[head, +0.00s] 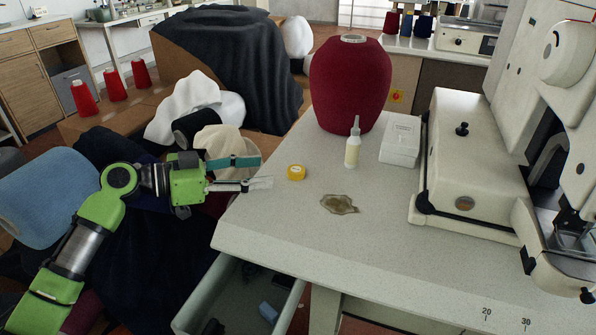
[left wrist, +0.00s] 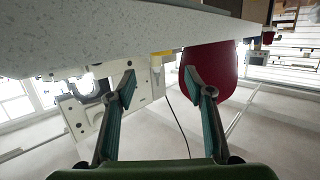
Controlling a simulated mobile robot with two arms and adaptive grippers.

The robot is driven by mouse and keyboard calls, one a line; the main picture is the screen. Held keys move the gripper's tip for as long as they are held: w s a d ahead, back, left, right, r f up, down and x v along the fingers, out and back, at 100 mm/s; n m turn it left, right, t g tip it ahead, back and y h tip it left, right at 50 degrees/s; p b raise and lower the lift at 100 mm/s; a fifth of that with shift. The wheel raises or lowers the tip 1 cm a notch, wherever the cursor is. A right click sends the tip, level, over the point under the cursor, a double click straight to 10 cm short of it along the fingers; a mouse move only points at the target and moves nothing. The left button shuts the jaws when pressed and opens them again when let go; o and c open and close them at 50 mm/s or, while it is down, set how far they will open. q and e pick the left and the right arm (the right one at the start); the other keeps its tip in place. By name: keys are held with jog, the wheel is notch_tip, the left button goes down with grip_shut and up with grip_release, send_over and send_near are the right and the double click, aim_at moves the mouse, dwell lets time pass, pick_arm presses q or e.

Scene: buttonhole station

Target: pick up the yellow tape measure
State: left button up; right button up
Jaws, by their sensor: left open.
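The yellow tape measure (head: 296,172) lies on the speckled white table (head: 300,235), near its left edge. In the left wrist view, where the scene is upside down, a small yellow patch of the tape measure (left wrist: 160,54) shows at the table's edge, between the fingers. My left gripper (head: 264,172) is open and empty at the table's left edge, just left of the tape measure with a gap between them. Its two spread fingers also show in the left wrist view (left wrist: 160,78).
A glue bottle (head: 353,145), a large red thread cone (head: 349,85) and a white box (head: 400,140) stand behind and right. A brownish stain-like patch (head: 339,204) lies in front. The sewing machine (head: 470,150) fills the right. An open drawer (head: 240,300) juts out below.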

aim_at(291, 170)
pick_arm(q)
jog(key=x, duration=0.3)
jog(key=shift+d, duration=0.2)
jog(key=shift+f+x, duration=0.2)
jog(key=shift+x, duration=1.15)
jog(key=shift+f+x, duration=0.25)
jog(key=shift+x, duration=1.05)
jog(key=shift+w+a, duration=0.15)
jog(key=shift+a, duration=0.05)
jog(key=c, duration=1.1)
